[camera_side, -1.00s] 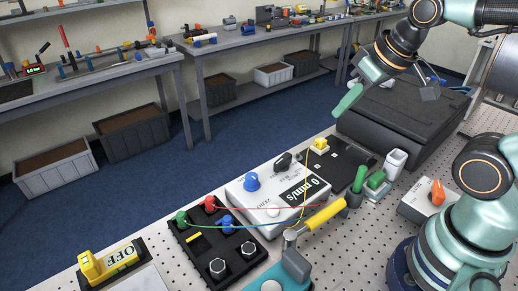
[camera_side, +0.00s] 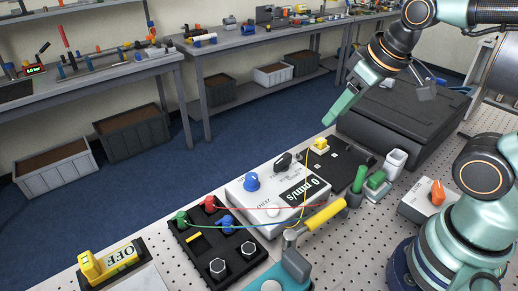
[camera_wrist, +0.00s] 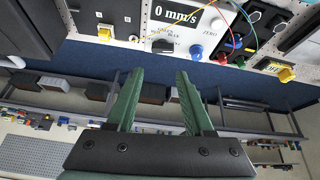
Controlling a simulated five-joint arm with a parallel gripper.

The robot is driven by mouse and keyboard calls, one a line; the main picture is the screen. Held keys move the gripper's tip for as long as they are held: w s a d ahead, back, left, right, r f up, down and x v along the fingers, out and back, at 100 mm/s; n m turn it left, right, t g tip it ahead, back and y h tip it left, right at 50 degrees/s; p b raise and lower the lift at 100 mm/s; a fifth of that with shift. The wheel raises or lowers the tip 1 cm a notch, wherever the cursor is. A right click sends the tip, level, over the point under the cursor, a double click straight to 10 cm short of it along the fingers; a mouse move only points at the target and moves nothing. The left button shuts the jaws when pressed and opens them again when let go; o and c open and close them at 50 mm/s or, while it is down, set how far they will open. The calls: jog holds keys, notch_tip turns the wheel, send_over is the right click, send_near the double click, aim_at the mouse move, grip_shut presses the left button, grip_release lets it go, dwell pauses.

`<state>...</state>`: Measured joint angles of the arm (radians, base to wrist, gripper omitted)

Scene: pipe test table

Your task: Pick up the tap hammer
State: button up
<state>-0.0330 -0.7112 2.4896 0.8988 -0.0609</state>
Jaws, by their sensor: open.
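My gripper (camera_side: 330,117) is open and empty, high above the far side of the table in the side view. Its two green fingers stand apart in the wrist view (camera_wrist: 160,73). I cannot say for sure which thing is the tap hammer. A yellow-handled tool (camera_side: 325,215) with a grey metal end slants at the front of the table, by a teal base.
A white meter box (camera_side: 276,196) reading "0 mm/s" stands mid-table, with thin wires over it; it also shows in the wrist view (camera_wrist: 190,30). A black socket block (camera_side: 205,245) is to its left. A large black case (camera_side: 395,120) stands behind. A white cup (camera_side: 395,163) is nearby.

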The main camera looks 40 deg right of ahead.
jog(key=a+f+n+g, duration=0.3)
jog(key=a+f+n, duration=0.2)
jog(key=a+n, duration=0.3)
jog(key=n+g, duration=0.2)
jog(key=n, duration=0.8)
send_near(291, 234)
jog(key=shift+w+a, duration=0.1)
jog(key=shift+a, duration=0.4)
notch_tip(291, 234, down, 6)
jog(key=shift+f, duration=0.2)
jog(key=shift+d+f, duration=0.2)
jog(key=shift+f, duration=1.15)
jog(key=shift+d+f, duration=0.2)
jog(key=shift+f, duration=1.15)
jog(key=shift+w, duration=0.1)
grip_shut()
